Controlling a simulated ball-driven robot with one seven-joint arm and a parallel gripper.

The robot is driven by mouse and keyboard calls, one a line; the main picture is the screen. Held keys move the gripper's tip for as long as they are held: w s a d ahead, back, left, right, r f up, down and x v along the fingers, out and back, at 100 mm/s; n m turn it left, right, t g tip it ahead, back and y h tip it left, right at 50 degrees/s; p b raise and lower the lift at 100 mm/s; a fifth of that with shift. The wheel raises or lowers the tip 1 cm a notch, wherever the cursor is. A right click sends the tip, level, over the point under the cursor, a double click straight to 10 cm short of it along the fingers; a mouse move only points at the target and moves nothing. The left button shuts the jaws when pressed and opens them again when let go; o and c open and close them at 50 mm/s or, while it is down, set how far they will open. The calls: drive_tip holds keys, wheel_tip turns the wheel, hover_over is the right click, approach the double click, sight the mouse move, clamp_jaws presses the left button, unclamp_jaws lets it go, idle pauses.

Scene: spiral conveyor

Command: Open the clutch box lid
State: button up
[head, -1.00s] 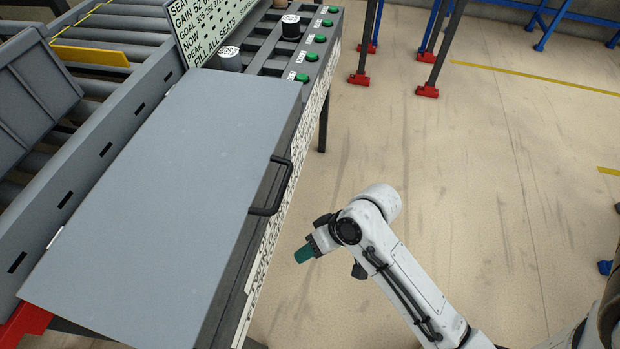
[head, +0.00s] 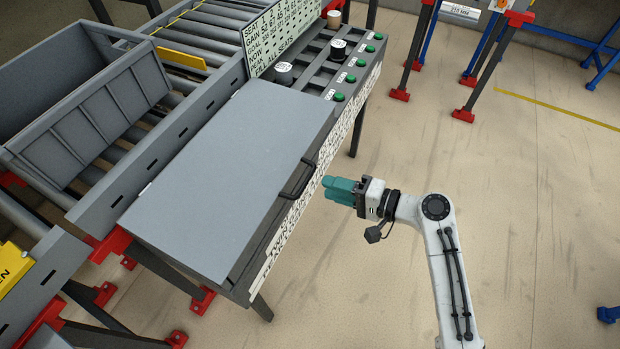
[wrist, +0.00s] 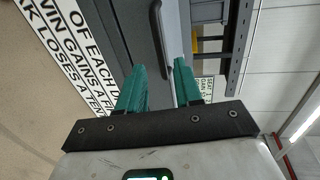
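The clutch box lid (head: 225,170) is a flat grey panel, lying shut over the box in the head view. A black bar handle (head: 298,181) sits on its right edge. My gripper (head: 328,188) has teal fingers and is just right of the handle, pointing at it, apart from it. In the wrist view my gripper (wrist: 160,65) is open and empty, with its two fingers spread. The handle (wrist: 161,38) shows ahead, in line with the gap between the fingers. The inside of the box is hidden.
Behind the lid is a panel with green buttons (head: 338,97) and black knobs. A text sign (head: 285,38) stands beside it. A roller conveyor with a grey crate (head: 85,95) is on the left. Open floor (head: 500,190) lies to the right.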

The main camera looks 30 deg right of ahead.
sight(307, 179)
drive_tip(key=p+x, duration=0.1)
drive_tip(key=x, duration=0.6)
drive_tip(key=shift+w+a, duration=0.1)
clamp_jaws()
idle(0.4)
